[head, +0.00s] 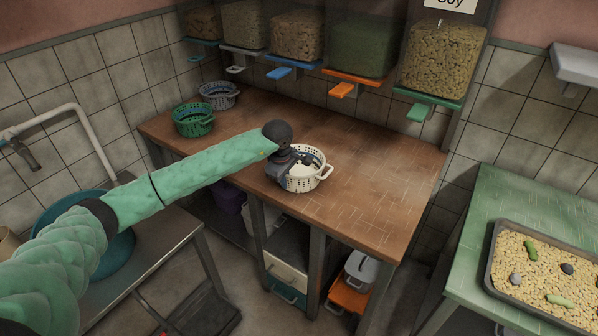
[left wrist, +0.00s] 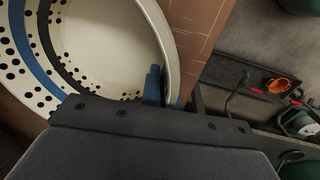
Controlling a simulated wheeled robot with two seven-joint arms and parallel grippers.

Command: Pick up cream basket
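The cream basket (head: 307,180) is a round, perforated bowl with a handle at its right, upright on the brown counter (head: 375,190) near the front edge. My left gripper (head: 298,168) is at the basket's left side and covers part of it. In the left wrist view, the cream basket (left wrist: 110,45) fills the upper left, with its pale inside and dark holes showing. Exact finger contact is unclear. My right gripper is out of view.
A green basket (head: 193,121) and a grey basket (head: 219,96) stand at the counter's far left. Dispensers with coloured levers (head: 343,90) hang above the back. A bean tray (head: 545,270) lies on the green table at right. The counter right of the cream basket is clear.

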